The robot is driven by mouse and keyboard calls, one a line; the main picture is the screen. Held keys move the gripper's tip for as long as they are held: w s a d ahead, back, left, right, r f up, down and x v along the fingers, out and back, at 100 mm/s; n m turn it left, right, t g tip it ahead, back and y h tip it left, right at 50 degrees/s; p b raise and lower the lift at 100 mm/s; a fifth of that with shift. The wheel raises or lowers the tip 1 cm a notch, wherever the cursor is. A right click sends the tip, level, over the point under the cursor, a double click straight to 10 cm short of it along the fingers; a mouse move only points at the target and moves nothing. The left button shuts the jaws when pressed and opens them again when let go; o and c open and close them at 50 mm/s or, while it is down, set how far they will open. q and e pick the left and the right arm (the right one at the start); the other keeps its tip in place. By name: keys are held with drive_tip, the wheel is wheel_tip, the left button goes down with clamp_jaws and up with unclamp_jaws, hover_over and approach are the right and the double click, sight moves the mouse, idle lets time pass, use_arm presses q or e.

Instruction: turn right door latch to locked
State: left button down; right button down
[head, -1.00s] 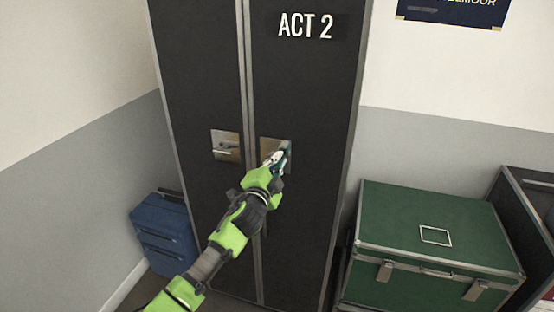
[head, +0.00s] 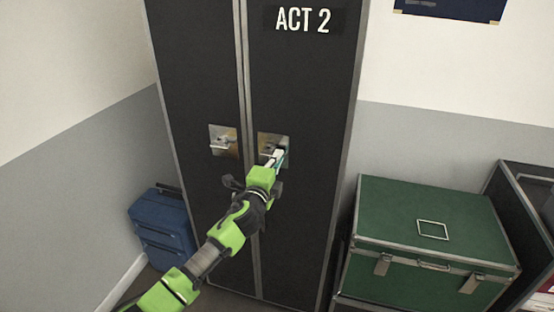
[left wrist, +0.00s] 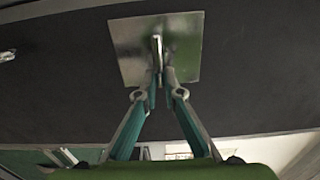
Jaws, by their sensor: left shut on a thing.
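The right door latch has a square metal plate (head: 272,143) on the right door (head: 300,100) of a tall black wardrobe marked ACT 2. Its plate also shows in the left wrist view (left wrist: 185,32), with the latch lever (left wrist: 157,46) standing out from it. My left gripper (head: 279,155) is at this latch. In the left wrist view its two fingertips (left wrist: 160,80) are closed together on the lever's end. In the head view the gripper hides part of the latch. The left door's latch (head: 223,141) has its lever lying roughly level. My right gripper is not in view.
A green trunk (head: 433,225) stands on the right, close beside the wardrobe, with a dark case (head: 530,200) beyond it. A blue suitcase (head: 162,228) stands at the left against the wall. The space in front of the doors is clear except for my arm.

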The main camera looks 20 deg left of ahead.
use_arm(q)
drive_tip(key=c, duration=2.2)
unclamp_jaws()
drive_tip(key=shift+o, duration=0.2)
drive_tip(key=shift+s, duration=0.1)
drive_tip(key=s, duration=1.1)
drive_tip(key=shift+s+a, duration=0.2)
drive_tip(key=shift+s, duration=0.2)
drive_tip(key=shift+f, duration=0.15)
